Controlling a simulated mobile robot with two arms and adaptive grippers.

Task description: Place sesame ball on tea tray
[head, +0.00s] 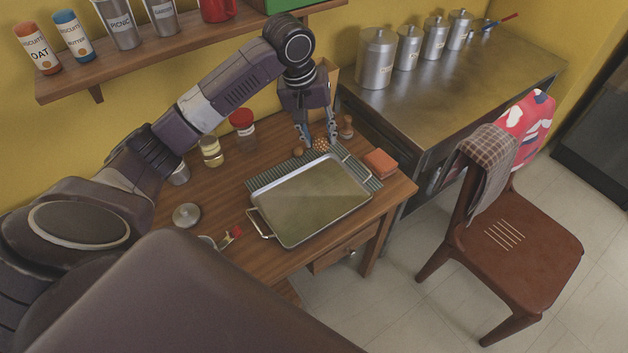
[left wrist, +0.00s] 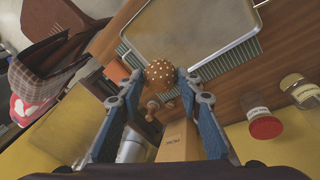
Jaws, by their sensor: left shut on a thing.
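The sesame ball (head: 320,144) is round and brown with pale specks. My left gripper (head: 318,141) comes down from above at the far side of the table and has its fingertips on either side of the ball. In the left wrist view the sesame ball (left wrist: 160,73) sits between the two blue-padded fingers (left wrist: 160,76). I cannot tell whether it touches the surface below. The tea tray (head: 315,205), a shallow metal rectangle with end handles, lies empty on a striped green mat, just in front of the ball. It also shows in the left wrist view (left wrist: 192,38). My right gripper is not in view.
A small brown round thing (head: 298,151) and a wooden pestle-like piece (head: 346,128) flank the ball. An orange block (head: 380,163) is right of the tray. Jars (head: 211,151) stand behind left. A chair (head: 510,235) stands at the right.

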